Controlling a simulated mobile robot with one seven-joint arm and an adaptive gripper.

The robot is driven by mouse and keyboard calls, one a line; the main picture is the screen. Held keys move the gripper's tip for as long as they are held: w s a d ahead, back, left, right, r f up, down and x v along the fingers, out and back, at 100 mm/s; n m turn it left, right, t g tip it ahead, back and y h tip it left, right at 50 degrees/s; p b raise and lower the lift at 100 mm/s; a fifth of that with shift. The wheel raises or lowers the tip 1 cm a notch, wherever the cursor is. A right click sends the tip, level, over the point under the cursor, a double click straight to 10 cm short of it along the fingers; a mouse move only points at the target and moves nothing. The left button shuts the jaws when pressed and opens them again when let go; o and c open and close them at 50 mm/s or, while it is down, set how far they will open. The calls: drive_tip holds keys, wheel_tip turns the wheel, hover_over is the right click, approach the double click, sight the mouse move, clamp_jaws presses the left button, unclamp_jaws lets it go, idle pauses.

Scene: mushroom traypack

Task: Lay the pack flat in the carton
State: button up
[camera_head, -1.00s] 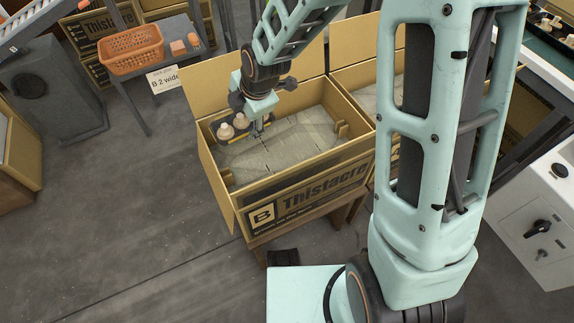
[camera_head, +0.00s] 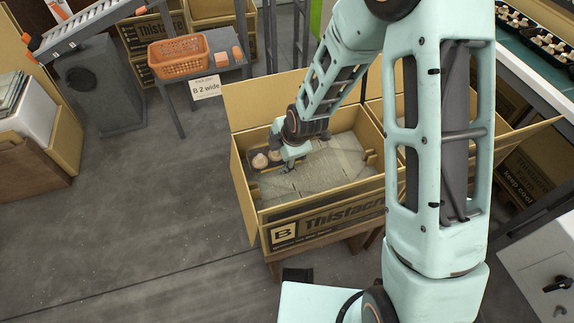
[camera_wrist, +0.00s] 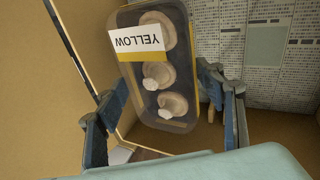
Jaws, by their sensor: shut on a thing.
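The pack (camera_wrist: 144,104) is a dark tray of pale mushrooms under clear film with a white-and-yellow label reading YELLOW. My gripper (camera_wrist: 160,98) is shut on it, one finger on each side. In the head view the pack (camera_head: 262,161) is inside the carton, by its back left corner, and my gripper (camera_head: 285,163) is at its right side. The open carton (camera_head: 335,212) is marked B and Thistacre, with printed paper (camera_head: 320,170) on its floor. I cannot tell whether the pack touches the floor.
The carton's flaps stand open, and its left wall (camera_wrist: 60,90) is close to my left finger. The middle and right of the carton floor look free. Another carton stands to the right, partly behind my arm. An orange basket (camera_head: 178,58) sits on a stand behind.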

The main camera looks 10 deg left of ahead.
drive_tip(key=shift+f+b, duration=0.5)
drive_tip(key=shift+f, duration=1.9)
drive_tip(key=shift+f, duration=0.15)
drive_tip(key=o, duration=1.6)
drive_tip(key=shift+r, duration=0.45)
drive_tip(key=p+v, duration=0.3)
drive_tip(key=v, duration=0.8)
drive_tip(key=shift+s+d+r, duration=0.1)
drive_tip(key=shift+s+r, duration=0.05)
